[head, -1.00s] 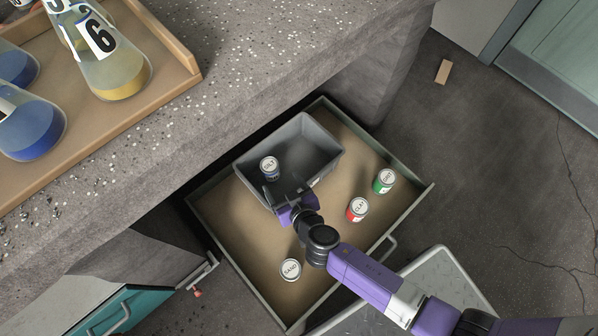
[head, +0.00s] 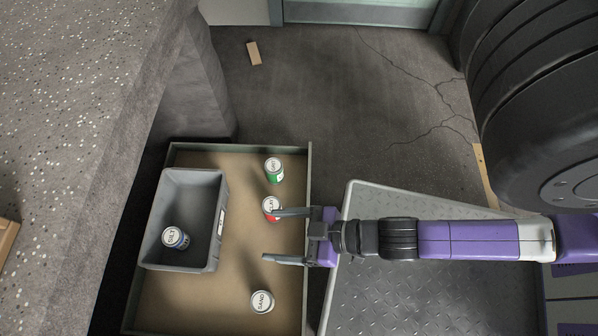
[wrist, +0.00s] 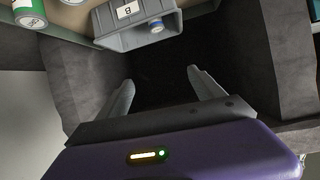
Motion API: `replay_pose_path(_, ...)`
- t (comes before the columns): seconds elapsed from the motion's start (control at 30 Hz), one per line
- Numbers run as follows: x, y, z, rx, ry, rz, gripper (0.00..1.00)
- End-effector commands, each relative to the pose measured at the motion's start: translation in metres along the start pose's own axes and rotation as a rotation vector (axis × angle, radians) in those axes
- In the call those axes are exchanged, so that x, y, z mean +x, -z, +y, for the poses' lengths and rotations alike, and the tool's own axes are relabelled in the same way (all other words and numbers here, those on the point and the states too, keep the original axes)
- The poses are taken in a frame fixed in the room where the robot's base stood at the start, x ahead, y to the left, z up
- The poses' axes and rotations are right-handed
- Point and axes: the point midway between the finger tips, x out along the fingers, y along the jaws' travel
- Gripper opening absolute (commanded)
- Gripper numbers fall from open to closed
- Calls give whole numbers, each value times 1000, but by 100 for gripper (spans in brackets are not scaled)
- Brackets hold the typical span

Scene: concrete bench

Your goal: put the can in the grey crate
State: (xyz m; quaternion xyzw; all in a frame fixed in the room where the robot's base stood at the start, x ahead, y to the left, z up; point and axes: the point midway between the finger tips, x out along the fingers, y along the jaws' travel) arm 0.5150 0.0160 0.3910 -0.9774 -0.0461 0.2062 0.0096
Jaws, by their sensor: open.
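The grey crate (head: 220,245) stands in an open drawer. A can with a blue band (head: 175,238) is upright inside the crate, towards its near end; it also shows over the crate rim in the wrist view (wrist: 157,26). My gripper (head: 283,237) is open and empty, to the right of the crate and apart from it. Its upper finger overlaps the red can (head: 270,205) in the head view; I cannot tell whether they touch. In the wrist view the open fingers (wrist: 160,85) have nothing between them.
A green can (head: 274,170) and a can marked SAND (head: 262,301) stand on the drawer floor, outside the crate. A grey metal platform (head: 400,290) lies right of the drawer, under my arm. The speckled bench (head: 80,120) is at left. A small wooden block (head: 254,53) lies on the floor.

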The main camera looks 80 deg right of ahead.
Motion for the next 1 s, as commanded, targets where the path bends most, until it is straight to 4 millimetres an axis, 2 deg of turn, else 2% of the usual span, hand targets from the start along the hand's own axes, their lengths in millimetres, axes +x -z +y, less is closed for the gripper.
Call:
replay_pose_path(0.03,-22,16,0,4,-11,18,77)
replay_pose_path(0.1,-46,40,1,4,-26,52,77)
replay_pose_path(0.2,-73,71,2,1,-52,94,77)
replay_pose_path(0.3,-90,94,5,-2,-76,124,77)
replay_pose_path(0.43,-100,109,6,-5,-93,142,77)
replay_pose_path(0.83,-103,114,6,-7,-95,145,77)
replay_pose_path(1.0,-112,135,5,-7,-94,145,77)
